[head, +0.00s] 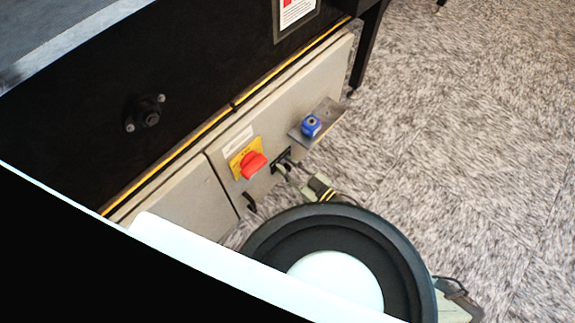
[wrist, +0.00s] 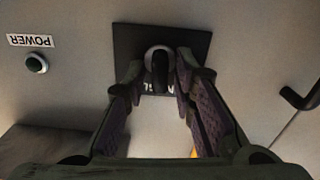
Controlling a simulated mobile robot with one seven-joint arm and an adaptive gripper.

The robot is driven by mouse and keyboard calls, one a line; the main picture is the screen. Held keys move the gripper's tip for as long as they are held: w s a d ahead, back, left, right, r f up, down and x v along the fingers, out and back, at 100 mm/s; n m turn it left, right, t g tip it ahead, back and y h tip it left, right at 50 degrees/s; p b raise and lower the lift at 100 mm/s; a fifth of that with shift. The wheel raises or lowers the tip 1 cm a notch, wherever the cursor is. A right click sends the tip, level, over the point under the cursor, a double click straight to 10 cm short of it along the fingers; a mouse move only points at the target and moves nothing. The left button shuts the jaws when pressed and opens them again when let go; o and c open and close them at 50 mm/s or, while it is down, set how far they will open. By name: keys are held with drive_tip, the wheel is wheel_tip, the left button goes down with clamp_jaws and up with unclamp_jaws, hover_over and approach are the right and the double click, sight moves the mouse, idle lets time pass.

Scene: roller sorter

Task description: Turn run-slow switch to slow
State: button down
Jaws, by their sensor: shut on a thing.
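The run-slow switch (wrist: 158,66) is a dark knob with a pale collar on a square black plate (wrist: 192,40) in the wrist view. White letters on the plate are partly hidden by the fingers. The knob's bar runs roughly up and down in the picture. My gripper (wrist: 160,76) has one finger on each side of the knob and is shut on it. In the head view, the black plate (head: 277,157) is on the grey cabinet panel, right of the red switch. My gripper (head: 287,168) reaches it there and hides much of the knob.
A red rotary switch (head: 253,164) on a yellow plate sits close left of my gripper. A small shelf with a blue object (head: 311,125) juts out to the right. A POWER button (wrist: 36,63) and a black handle (wrist: 300,97) show in the wrist view. Carpet (head: 460,130) is clear at right.

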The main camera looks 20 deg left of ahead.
drive_tip(key=m, duration=0.7)
drive_tip(key=shift+w+d, duration=0.1)
drive_tip(key=shift+w, duration=0.2)
idle(0.4)
drive_tip(key=c, duration=1.7)
unclamp_jaws()
drive_tip(key=shift+o, duration=0.2)
drive_tip(key=v, duration=1.2)
